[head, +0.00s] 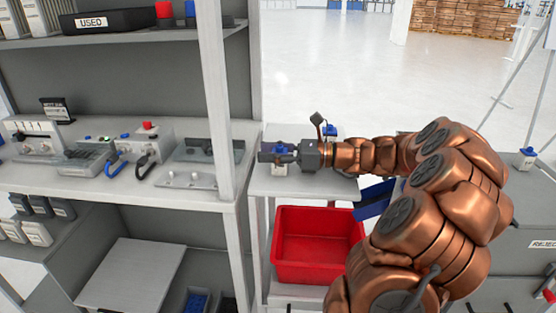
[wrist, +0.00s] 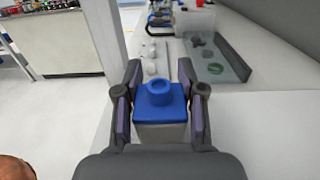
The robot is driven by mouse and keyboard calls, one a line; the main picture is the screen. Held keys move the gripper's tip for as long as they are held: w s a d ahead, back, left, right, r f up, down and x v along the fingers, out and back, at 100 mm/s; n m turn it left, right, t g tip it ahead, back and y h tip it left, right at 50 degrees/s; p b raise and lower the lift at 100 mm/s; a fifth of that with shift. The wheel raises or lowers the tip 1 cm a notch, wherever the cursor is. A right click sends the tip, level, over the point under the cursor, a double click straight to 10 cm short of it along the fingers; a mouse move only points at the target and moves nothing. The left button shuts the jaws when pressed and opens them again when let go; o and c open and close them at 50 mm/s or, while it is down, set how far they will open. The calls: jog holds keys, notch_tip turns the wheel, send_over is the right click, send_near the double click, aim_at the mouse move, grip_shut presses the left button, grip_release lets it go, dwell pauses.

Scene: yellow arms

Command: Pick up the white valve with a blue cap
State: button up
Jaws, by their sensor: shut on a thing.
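The white valve with a blue cap (wrist: 160,97) is between my gripper's fingers in the wrist view, with its cap on top and its pale body below. My gripper (wrist: 160,100) is shut on it, one finger on each side. In the head view my gripper (head: 277,155) is over the grey side table, and the valve (head: 280,151) shows partly beside the fingers. The valve looks upright. Whether it touches the table is hard to tell. A second blue-capped white piece (head: 329,131) stands behind my gripper, partly hidden by it.
A red bin (head: 318,245) sits below the side table (head: 300,186). A shelf post (head: 217,100) stands left of my gripper. The shelf beyond holds a device with a red button (head: 148,137). Another blue-capped piece (head: 527,157) is at the far right.

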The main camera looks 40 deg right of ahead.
jog(key=shift+r, duration=0.1)
jog(key=shift+r, duration=0.3)
notch_tip(320, 180, up, 3)
jog(key=shift+s, duration=0.1)
jog(key=s+d, duration=0.1)
jog(key=s, duration=0.6)
jog(key=s+d+r, duration=0.1)
jog(key=s+d, duration=0.1)
jog(key=s, duration=0.6)
jog(key=shift+s+d, duration=0.2)
jog(key=shift+d, duration=0.05)
jog(key=shift+r, duration=0.1)
